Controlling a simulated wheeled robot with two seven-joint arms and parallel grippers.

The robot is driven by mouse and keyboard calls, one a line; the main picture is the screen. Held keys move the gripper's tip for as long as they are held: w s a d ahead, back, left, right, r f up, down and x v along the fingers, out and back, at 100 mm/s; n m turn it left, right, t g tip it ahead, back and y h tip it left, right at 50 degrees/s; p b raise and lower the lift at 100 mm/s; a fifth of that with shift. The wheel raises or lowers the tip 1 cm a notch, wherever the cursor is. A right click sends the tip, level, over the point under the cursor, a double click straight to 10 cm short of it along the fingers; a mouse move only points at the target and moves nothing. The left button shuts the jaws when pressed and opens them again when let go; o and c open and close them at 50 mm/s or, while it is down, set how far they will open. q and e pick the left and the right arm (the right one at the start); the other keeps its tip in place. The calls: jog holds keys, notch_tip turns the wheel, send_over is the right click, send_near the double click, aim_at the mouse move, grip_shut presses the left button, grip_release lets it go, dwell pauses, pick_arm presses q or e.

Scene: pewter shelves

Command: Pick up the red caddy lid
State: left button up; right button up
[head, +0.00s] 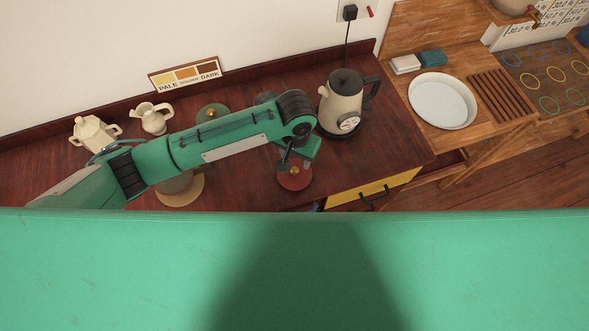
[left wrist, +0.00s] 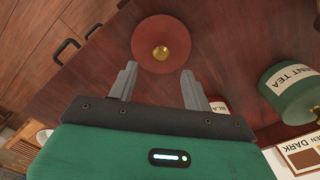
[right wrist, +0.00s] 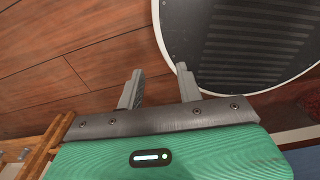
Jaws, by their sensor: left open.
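The red caddy lid (head: 294,178) is a round dull-red disc with a brass knob, on the dark red wooden counter near its front edge. In the left wrist view the lid (left wrist: 150,32) lies just beyond my left gripper (left wrist: 159,70), with its knob ahead of the gap between the fingers. The left gripper is open and empty, apart from the lid; in the head view it is over the lid's far side, partly hidden by my arm. My right gripper (right wrist: 160,69) is open and empty, away from the counter, over the floor.
A cream kettle (head: 343,101) stands right of the lid. A green tea caddy (left wrist: 292,92) and part of a red caddy labelled "BLA" (left wrist: 219,104) are near the left gripper. A yellow drawer front (head: 374,190) is below the counter's edge.

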aim_at(294, 169)
pick_arm(q)
jog(key=shift+a+f+p, duration=0.1)
jog(key=shift+f+p, duration=0.5)
jog(key=shift+f, duration=0.25)
notch_tip(294, 169, down, 4)
jog(key=shift+p, duration=0.8)
jog(key=shift+f, duration=0.1)
jog(key=c, duration=1.1)
pick_arm(e)
jog(key=w+r, duration=0.3)
jog(key=shift+w+a, duration=0.1)
jog(key=shift+a, duration=0.05)
